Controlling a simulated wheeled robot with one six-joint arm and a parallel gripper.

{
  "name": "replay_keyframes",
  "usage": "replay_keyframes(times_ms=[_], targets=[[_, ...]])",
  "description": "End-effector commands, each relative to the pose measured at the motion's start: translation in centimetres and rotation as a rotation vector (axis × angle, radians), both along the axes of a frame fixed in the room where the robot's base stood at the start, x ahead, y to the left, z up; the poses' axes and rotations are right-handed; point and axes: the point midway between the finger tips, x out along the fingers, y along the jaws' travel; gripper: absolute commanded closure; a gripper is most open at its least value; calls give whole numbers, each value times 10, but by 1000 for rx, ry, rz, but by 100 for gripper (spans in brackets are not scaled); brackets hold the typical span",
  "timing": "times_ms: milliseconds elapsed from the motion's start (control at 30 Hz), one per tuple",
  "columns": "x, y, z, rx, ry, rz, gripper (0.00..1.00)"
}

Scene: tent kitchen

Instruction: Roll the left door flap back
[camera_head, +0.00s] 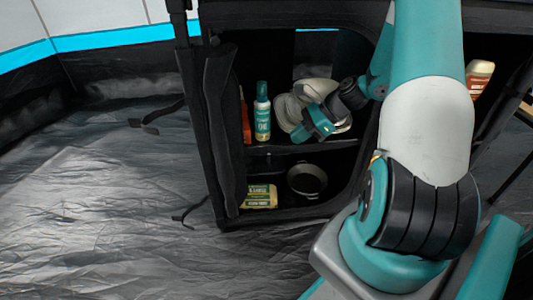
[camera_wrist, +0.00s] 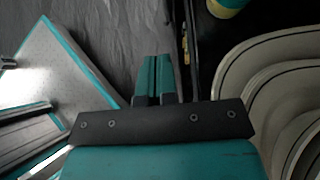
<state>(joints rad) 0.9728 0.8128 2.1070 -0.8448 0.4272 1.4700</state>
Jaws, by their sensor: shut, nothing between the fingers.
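The left door flap (camera_head: 220,130) is a dark fabric strip standing upright along the left side of the black cabinet opening. It looks narrow and gathered, and the opening beside it is uncovered. A thin dark strap (camera_head: 188,212) sticks out near its lower end. My gripper (camera_head: 308,132) is in front of the opening, to the right of the flap and apart from it. In the wrist view its two teal fingers (camera_wrist: 153,75) are together with nothing between them. A dark edge with brass-coloured zip parts (camera_wrist: 186,38) lies just right of the fingers there.
The cabinet's upper shelf (camera_head: 290,146) holds a teal bottle (camera_head: 262,112) and pale stacked dishes (camera_head: 288,112), also close on the right in the wrist view (camera_wrist: 275,75). Below are a yellow packet (camera_head: 259,197) and dark pot (camera_head: 307,180).

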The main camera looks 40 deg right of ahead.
Motion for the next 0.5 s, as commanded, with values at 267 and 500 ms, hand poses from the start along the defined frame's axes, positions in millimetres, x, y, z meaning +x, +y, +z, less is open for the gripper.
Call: replay_keyframes(times_ms=[267,500], targets=[[16,26,-37,6,6,-4,100],[38,57,-72,4,4,-3,100]])
